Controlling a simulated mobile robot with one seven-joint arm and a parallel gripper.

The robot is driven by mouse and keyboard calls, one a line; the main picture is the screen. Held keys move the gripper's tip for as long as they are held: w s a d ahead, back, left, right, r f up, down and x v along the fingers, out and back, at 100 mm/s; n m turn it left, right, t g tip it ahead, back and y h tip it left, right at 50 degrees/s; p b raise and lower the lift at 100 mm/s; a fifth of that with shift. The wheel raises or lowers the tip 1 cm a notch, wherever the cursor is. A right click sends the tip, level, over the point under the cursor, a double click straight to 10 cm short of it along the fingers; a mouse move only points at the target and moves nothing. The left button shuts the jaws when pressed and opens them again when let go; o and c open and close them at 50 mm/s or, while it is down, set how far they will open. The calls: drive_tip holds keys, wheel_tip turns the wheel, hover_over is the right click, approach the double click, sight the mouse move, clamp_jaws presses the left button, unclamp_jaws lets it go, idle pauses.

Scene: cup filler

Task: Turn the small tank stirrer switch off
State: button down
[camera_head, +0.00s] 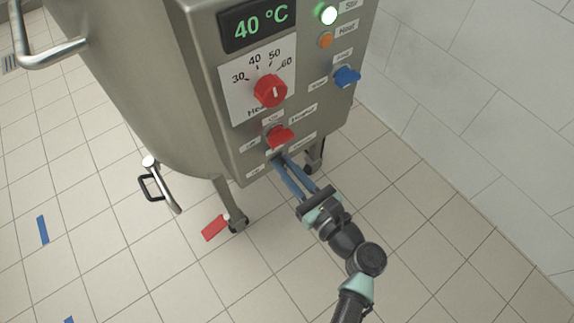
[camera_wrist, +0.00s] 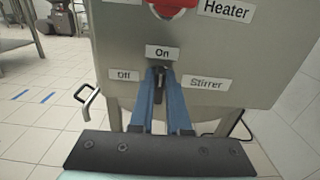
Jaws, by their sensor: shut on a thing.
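The stirrer switch (camera_wrist: 159,82) is a small dark knob low on the tank's grey control panel (camera_wrist: 105,45). In the wrist view it stands about upright below the "On" label (camera_wrist: 164,52), with "Off" (camera_wrist: 124,75) to its left and "Stirrer" (camera_wrist: 205,84) to its right. My gripper (camera_head: 280,161) has its two blue fingers on either side of the switch and is shut on it. In the head view the fingertips hide most of the switch. The "Stir" lamp (camera_head: 328,14) glows green.
The red heater switch (camera_head: 279,137) sits just above my fingertips. A tiled wall (camera_head: 465,95) stands at right. The floor has free room.

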drive_tip(key=n, duration=0.2)
drive_tip(key=n+b, duration=0.1)
drive_tip(key=n, duration=0.2)
drive_tip(key=n+b, duration=0.1)
drive_tip(key=n, duration=0.2)
drive_tip(key=shift+s+a+f, duration=0.25)
drive_tip(key=shift+a+f, duration=0.05)
drive_tip(key=shift+a, duration=0.05)
drive_tip(key=n+b, duration=0.1)
drive_tip(key=n, duration=0.2)
drive_tip(key=n+b, duration=0.2)
drive_tip(key=n, duration=0.1)
drive_tip(key=n+b, duration=0.2)
drive_tip(key=n, duration=0.1)
drive_tip(key=shift+s+a+f+n, duration=0.1)
drive_tip(key=shift+s+f+n, duration=0.05)
drive_tip(key=shift+f+n, duration=0.2)
drive_tip(key=c, duration=0.9)
unclamp_jaws()
